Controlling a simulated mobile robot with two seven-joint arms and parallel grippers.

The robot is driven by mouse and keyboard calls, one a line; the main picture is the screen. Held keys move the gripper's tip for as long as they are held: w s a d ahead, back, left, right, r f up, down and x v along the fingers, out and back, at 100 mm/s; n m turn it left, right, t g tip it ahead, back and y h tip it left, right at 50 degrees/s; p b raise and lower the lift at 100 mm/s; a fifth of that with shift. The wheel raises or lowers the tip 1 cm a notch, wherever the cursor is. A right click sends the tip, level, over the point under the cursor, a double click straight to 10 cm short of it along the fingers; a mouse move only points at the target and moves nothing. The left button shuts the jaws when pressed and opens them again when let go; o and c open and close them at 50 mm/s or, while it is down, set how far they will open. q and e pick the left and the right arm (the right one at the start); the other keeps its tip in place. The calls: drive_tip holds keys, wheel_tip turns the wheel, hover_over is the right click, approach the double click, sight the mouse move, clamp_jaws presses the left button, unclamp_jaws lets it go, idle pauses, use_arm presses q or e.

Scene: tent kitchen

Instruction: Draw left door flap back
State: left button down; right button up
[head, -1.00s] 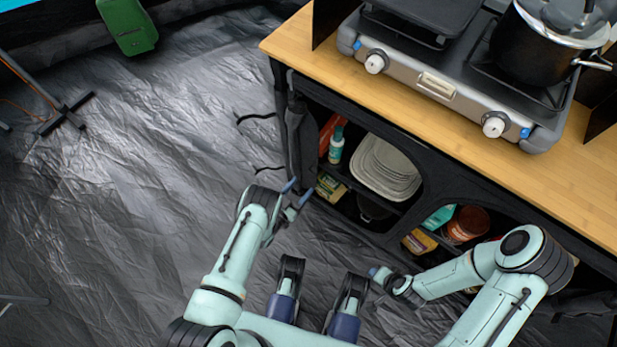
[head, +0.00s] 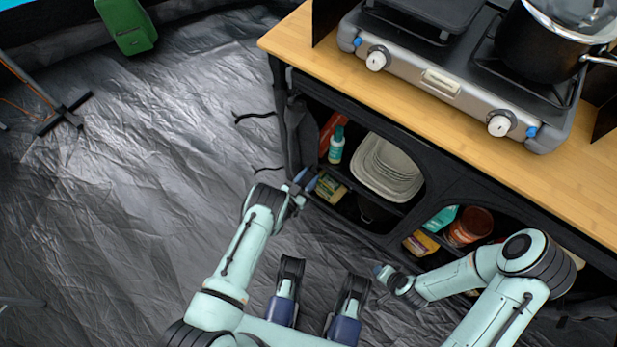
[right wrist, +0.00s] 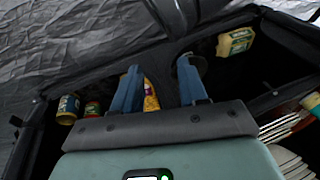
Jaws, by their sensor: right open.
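The left door flap (head: 299,135) is dark fabric hanging bunched at the left edge of the left compartment of the black cabinet. The compartment stands open beside it. My left gripper (head: 307,179) is at the lower end of the flap, near the compartment's lower left corner. Its blue fingertips show a gap. I cannot tell whether it touches the fabric. My right gripper (head: 384,273) is low in front of the right compartment. In the right wrist view, its two blue fingers (right wrist: 158,82) are apart with nothing held between them.
A red jar (head: 470,227) stands in the right one. The wooden top (head: 420,122) bears a stove (head: 440,80) and pot (head: 540,45). The floor at left is mostly clear.

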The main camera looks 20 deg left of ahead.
use_arm(q)
drive_tip(key=shift+w+a+b, duration=0.15)
drive_tip(key=shift+w+a, duration=0.05)
drive_tip(key=shift+a, duration=0.4)
drive_tip(key=shift+w+a+b, duration=0.15)
drive_tip(key=shift+w+a, duration=0.05)
drive_tip(key=shift+a, duration=0.4)
use_arm(e)
drive_tip(key=shift+s+f, duration=0.55)
drive_tip(key=shift+s, duration=0.05)
use_arm(q)
drive_tip(key=c, duration=0.7)
unclamp_jaws()
drive_tip(key=shift+s, duration=0.1)
use_arm(e)
drive_tip(key=shift+w, duration=0.1)
